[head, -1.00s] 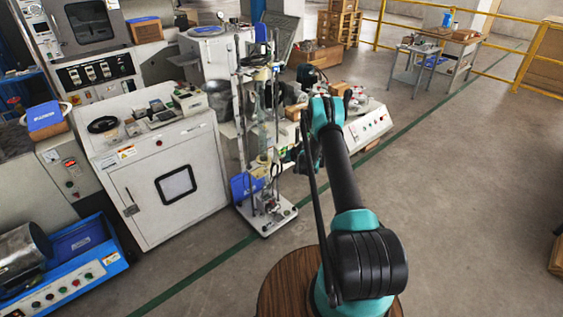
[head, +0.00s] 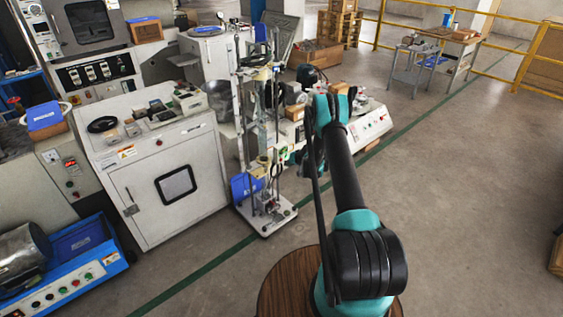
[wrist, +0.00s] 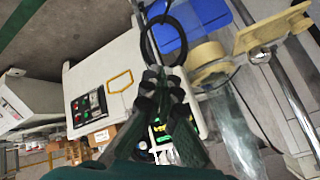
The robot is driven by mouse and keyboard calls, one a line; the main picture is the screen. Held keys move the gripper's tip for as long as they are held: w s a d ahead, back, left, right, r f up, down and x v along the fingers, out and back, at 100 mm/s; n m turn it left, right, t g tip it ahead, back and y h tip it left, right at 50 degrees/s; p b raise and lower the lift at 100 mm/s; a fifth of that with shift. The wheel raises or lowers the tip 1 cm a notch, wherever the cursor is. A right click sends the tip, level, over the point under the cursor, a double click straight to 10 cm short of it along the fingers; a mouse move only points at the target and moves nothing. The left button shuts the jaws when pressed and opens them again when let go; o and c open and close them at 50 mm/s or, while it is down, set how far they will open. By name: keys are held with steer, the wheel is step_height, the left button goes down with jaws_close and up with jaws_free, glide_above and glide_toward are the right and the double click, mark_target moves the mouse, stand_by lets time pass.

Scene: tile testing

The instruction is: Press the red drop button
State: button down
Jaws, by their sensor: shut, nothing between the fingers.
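My gripper (wrist: 165,82) is shut and empty in the wrist view, its dark fingertips together just below a black ring (wrist: 172,32). In the head view my arm largely hides it, beside the tall test stand (head: 266,150) with its rods and clear tube. The wrist view shows a white control box (wrist: 118,75) left of the fingers, with a dark panel (wrist: 88,107) that has small red and green marks. I cannot tell for sure which mark is the red drop button. Green lit parts (wrist: 160,130) show partly behind the fingers.
A beige clamp (wrist: 222,68) and a clear tube (wrist: 235,125) stand close right of the fingers. A blue bin (wrist: 190,22) lies beyond. In the head view, a white cabinet (head: 130,200) stands left of the stand, and open floor (head: 470,200) lies to the right.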

steer(key=s+d, duration=0.2)
steer(key=s, duration=0.1)
steer(key=shift+d, duration=0.1)
stand_by(0.8)
steer(key=s+r+g+h, duration=0.1)
steer(key=s+r, duration=0.5)
steer(key=r, duration=0.6)
steer(key=s+r, duration=0.6)
steer(key=r, duration=0.6)
steer(key=s+r+n+g+h, duration=0.1)
steer(key=s+r, duration=0.4)
steer(key=s, duration=0.3)
steer(key=s+r, duration=0.4)
steer(key=s, duration=0.4)
steer(key=s+d+g+h, duration=0.1)
steer(key=s+d+h, duration=0.1)
steer(key=s, duration=2.4)
steer(key=shift+d, duration=0.5)
